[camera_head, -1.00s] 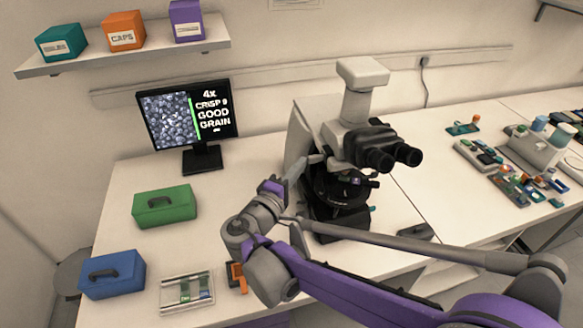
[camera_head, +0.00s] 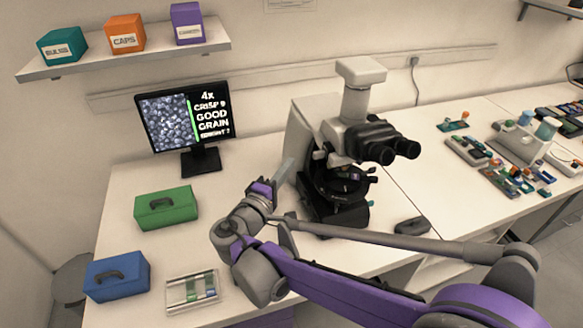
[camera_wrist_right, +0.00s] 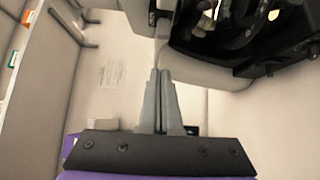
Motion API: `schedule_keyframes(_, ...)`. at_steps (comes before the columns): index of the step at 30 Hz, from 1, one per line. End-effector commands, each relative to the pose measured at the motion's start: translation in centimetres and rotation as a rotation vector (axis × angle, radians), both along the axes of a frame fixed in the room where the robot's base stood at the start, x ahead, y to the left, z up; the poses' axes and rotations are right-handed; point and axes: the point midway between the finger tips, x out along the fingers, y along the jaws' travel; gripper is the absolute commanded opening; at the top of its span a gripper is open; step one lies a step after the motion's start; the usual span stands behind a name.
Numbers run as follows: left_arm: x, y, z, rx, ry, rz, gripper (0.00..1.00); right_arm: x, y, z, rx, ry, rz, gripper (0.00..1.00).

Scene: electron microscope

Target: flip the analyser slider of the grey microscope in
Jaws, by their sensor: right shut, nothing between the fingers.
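The grey microscope (camera_head: 345,135) stands on the white bench, with a light grey head, black eyepieces and a dark stage below. A small light knob (camera_head: 319,155) sticks out on the left side of its head; I cannot tell whether it is the analyser slider. My right gripper (camera_head: 286,170) is shut and empty, left of the microscope and apart from it. In the right wrist view its fingers (camera_wrist_right: 160,85) are together, and the dark microscope stage (camera_wrist_right: 225,35) shows beyond them at upper right. My left gripper is not in view.
A monitor (camera_head: 187,118) stands behind at left. A green box (camera_head: 166,208), a blue box (camera_head: 117,276) and a clear slide tray (camera_head: 192,291) lie on the bench at left. Several small parts (camera_head: 515,180) crowd the right bench.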

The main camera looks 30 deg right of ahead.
Motion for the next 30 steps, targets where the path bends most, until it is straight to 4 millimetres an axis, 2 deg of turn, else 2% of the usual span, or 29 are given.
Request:
schedule_keyframes(1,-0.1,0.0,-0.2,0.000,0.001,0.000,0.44,-0.8,1.6,-0.2,0.002,0.000,0.011,0.00)
schedule_keyframes(6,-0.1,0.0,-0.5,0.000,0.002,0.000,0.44,-2.8,4.9,-0.2,0.002,0.000,0.010,0.00)
schedule_keyframes(12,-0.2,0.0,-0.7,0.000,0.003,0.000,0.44,-4.3,7.2,-0.1,0.002,0.001,0.007,0.00)
schedule_keyframes(18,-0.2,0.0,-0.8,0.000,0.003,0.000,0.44,-4.8,7.9,-0.1,0.001,0.001,0.004,0.00)
schedule_keyframes(30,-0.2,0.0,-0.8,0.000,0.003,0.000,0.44,-4.8,7.9,-0.1,0.001,0.001,0.004,0.00)
